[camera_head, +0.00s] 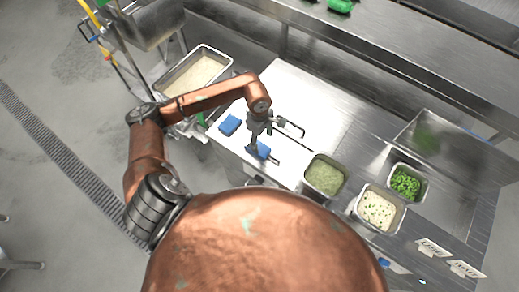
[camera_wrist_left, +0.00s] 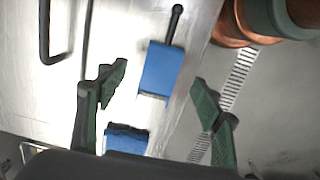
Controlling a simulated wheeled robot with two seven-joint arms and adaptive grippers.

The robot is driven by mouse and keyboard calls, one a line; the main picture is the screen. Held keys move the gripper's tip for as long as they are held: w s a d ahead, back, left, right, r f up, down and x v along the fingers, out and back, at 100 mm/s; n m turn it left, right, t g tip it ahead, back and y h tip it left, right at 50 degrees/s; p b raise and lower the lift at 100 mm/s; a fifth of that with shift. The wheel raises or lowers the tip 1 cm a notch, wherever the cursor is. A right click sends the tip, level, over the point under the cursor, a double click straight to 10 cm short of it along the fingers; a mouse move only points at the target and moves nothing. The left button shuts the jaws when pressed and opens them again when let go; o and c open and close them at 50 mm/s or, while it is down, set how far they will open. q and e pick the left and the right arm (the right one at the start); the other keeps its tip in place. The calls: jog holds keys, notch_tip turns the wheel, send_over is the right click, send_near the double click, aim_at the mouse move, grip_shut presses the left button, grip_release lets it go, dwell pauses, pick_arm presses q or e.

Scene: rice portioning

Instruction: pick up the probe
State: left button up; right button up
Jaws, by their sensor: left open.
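A blue block with a thin black rod (camera_wrist_left: 177,22) lies on the steel counter; the rod ends in a small dark knob. I take this to be the probe (camera_wrist_left: 159,71), though the frames do not make it certain. In the head view the same blue piece (camera_head: 264,151) is beside my left gripper (camera_head: 256,146), partly covered by it. In the left wrist view my left gripper (camera_wrist_left: 157,88) is open and empty, its fingertips on either side of the blue block, with gaps. My right gripper is not in view.
A second blue block (camera_head: 229,125) lies near the counter's left edge. A bent black handle (camera_head: 290,129) is behind the gripper. Containers of green food (camera_head: 325,160), white rice (camera_head: 358,209) and chopped greens (camera_head: 423,183) stand at right. The counter's back middle is clear.

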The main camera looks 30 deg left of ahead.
aim_at(260, 148)
pick_arm(q)
jog(key=shift+w+a+y, duration=0.1)
jog(key=shift+a+y, duration=0.2)
jog(key=shift+a, duration=0.6)
jog(key=shift+a+f, duration=0.15)
jog(key=shift+f, duration=0.2)
jog(key=shift+f+p, duration=0.35)
jog(key=shift+f, duration=0.55)
jog(key=f, duration=0.2)
jog(key=d+f+p, duration=0.1)
jog(key=f, duration=0.1)
jog(key=shift+s+f+p, duration=0.1)
jog(key=shift+s+p, duration=0.1)
jog(key=shift+p, duration=0.1)
jog(key=shift+f, duration=0.5)
jog(key=c, duration=1.2)
